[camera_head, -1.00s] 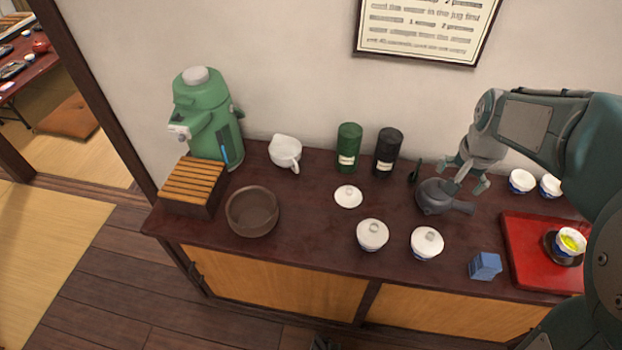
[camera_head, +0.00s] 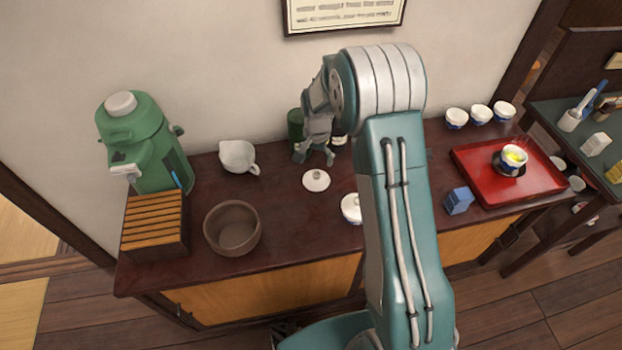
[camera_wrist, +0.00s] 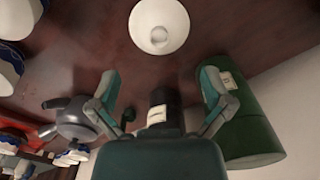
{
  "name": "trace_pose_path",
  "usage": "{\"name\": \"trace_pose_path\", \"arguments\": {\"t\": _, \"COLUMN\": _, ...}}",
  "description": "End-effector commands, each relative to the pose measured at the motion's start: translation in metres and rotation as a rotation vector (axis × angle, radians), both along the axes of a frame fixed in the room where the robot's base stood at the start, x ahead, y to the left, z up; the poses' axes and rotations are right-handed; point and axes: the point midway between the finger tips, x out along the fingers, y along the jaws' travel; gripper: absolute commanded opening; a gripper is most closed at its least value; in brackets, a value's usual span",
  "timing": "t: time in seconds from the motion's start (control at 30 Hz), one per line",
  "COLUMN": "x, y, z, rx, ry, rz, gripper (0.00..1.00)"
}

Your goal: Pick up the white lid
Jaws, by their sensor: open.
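The white lid (camera_head: 316,180) lies flat on the dark red-brown counter, with a small round knob on top. It also shows in the wrist view (camera_wrist: 159,27) at the top middle, beyond my fingertips. My gripper (camera_head: 313,160) is open and empty, just behind and above the lid in the head view. In the wrist view its two fingers (camera_wrist: 160,85) are spread apart, and nothing is between the tips. The gripper appears apart from the lid. My arm hides part of the counter to the right of the lid.
A green canister (camera_head: 295,127) stands close behind my gripper; a black canister (camera_wrist: 158,108) and a grey teapot (camera_wrist: 72,118) are near in the wrist view. A white pitcher (camera_head: 238,157) and brown bowl (camera_head: 232,229) are left.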

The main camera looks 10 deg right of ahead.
Motion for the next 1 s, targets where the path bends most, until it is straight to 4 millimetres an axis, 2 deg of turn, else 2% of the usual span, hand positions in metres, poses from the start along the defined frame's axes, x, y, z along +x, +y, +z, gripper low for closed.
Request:
{"name": "trace_pose_path", "arguments": {"t": 0.1, "x": 0.000, "y": 0.003, "z": -0.019, "rx": -0.004, "ry": 0.002, "rz": 0.003, "gripper": 1.00}}
{"name": "trace_pose_path", "arguments": {"t": 0.3, "x": 0.000, "y": 0.004, "z": -0.035, "rx": -0.006, "ry": 0.000, "rz": 0.003, "gripper": 1.00}}
{"name": "trace_pose_path", "arguments": {"t": 0.6, "x": 0.003, "y": -0.004, "z": -0.077, "rx": -0.004, "ry": 0.001, "rz": 0.002, "gripper": 1.00}}
{"name": "trace_pose_path", "arguments": {"t": 0.87, "x": 0.003, "y": -0.003, "z": -0.081, "rx": -0.005, "ry": -0.002, "rz": 0.002, "gripper": 1.00}}
{"name": "trace_pose_path", "arguments": {"t": 0.9, "x": 0.003, "y": -0.003, "z": -0.081, "rx": -0.005, "ry": -0.002, "rz": 0.003, "gripper": 0.95}}
{"name": "trace_pose_path", "arguments": {"t": 0.97, "x": 0.003, "y": -0.003, "z": -0.081, "rx": -0.005, "ry": -0.002, "rz": 0.003, "gripper": 0.69}}
{"name": "trace_pose_path", "arguments": {"t": 1.0, "x": 0.003, "y": -0.003, "z": -0.081, "rx": -0.005, "ry": -0.002, "rz": 0.003, "gripper": 0.51}}
